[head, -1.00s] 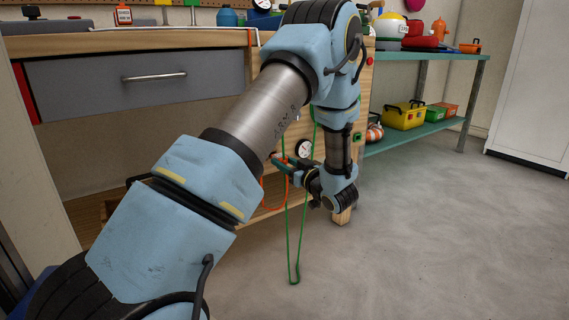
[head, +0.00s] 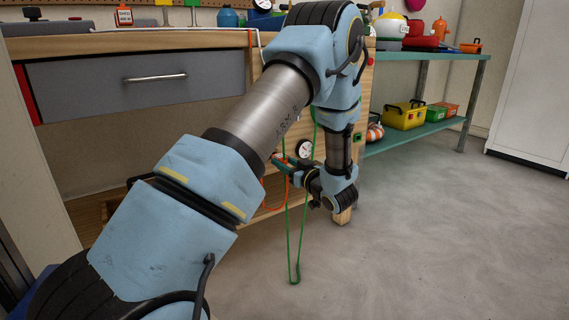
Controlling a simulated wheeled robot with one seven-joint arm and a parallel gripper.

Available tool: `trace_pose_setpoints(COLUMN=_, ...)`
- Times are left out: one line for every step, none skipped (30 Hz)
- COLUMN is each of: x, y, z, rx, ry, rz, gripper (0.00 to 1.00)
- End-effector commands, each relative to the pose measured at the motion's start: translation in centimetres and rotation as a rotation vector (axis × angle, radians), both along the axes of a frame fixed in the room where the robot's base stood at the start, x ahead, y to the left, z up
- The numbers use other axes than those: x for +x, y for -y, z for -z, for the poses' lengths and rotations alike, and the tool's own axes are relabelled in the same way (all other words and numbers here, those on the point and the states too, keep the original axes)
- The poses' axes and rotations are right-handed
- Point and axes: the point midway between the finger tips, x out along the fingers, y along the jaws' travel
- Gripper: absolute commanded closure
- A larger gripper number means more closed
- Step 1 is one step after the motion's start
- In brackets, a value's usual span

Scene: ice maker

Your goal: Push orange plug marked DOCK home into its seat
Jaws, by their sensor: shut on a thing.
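My gripper (head: 275,158) is low at the front of the wooden workbench, left of its right end panel. An orange cord (head: 267,207) hangs in a loop just below the fingertips. The gripper is shut on the orange plug, which is too small and too covered by my arm to make out. The DOCK marking and the seat cannot be seen. I cannot tell whether the plug touches a seat.
A green cord (head: 295,278) hangs in a long loop to the floor below my gripper. A round dial (head: 304,148) is close beside the wrist. The bench (head: 190,40) has a grey drawer (head: 140,86). Open floor (head: 440,230) lies to the right.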

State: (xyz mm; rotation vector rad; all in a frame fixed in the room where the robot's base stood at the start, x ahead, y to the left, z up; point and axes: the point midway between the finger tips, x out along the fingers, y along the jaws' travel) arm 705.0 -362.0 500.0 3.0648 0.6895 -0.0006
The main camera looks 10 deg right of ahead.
Motion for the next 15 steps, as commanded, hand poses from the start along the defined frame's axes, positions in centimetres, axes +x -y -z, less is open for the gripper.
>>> trace_pose_setpoints(x=0.11, y=-0.07, z=-0.03, rx=0.0, ry=0.001, rz=-0.001, gripper=1.0)
trace_pose_setpoints(x=0.16, y=-0.1, z=-0.03, rx=0.0, ry=0.001, rz=-0.001, gripper=1.0)
trace_pose_setpoints(x=0.24, y=-0.13, z=-0.03, rx=0.0, ry=0.001, rz=-0.001, gripper=1.0)
trace_pose_setpoints(x=0.3, y=-0.16, z=-0.04, rx=0.0, ry=0.001, rz=-0.001, gripper=1.0)
trace_pose_setpoints(x=0.35, y=-0.19, z=-0.03, rx=0.0, ry=0.001, rz=-0.001, gripper=1.0)
trace_pose_setpoints(x=0.43, y=-0.21, z=-0.03, rx=0.0, ry=0.001, rz=-0.001, gripper=1.0)
trace_pose_setpoints(x=0.48, y=-0.24, z=-0.04, rx=0.0, ry=0.001, rz=-0.001, gripper=1.0)
trace_pose_setpoints(x=0.54, y=-0.27, z=-0.03, rx=0.0, ry=0.001, rz=-0.001, gripper=1.0)
trace_pose_setpoints(x=0.61, y=-0.29, z=-0.03, rx=0.0, ry=0.001, rz=-0.001, gripper=1.0)
trace_pose_setpoints(x=0.67, y=-0.32, z=-0.03, rx=0.0, ry=0.001, rz=0.0, gripper=1.0)
trace_pose_setpoints(x=0.72, y=-0.34, z=-0.03, rx=0.0, ry=0.001, rz=0.0, gripper=1.0)
trace_pose_setpoints(x=0.8, y=-0.37, z=-0.03, rx=0.0, ry=0.001, rz=0.0, gripper=1.0)
trace_pose_setpoints(x=0.85, y=-0.39, z=-0.03, rx=0.0, ry=0.001, rz=0.0, gripper=1.0)
trace_pose_setpoints(x=0.91, y=-0.42, z=-0.02, rx=0.0, ry=0.001, rz=0.0, gripper=1.0)
trace_pose_setpoints(x=0.98, y=-0.44, z=-0.02, rx=0.0, ry=0.0, rz=0.0, gripper=1.0)
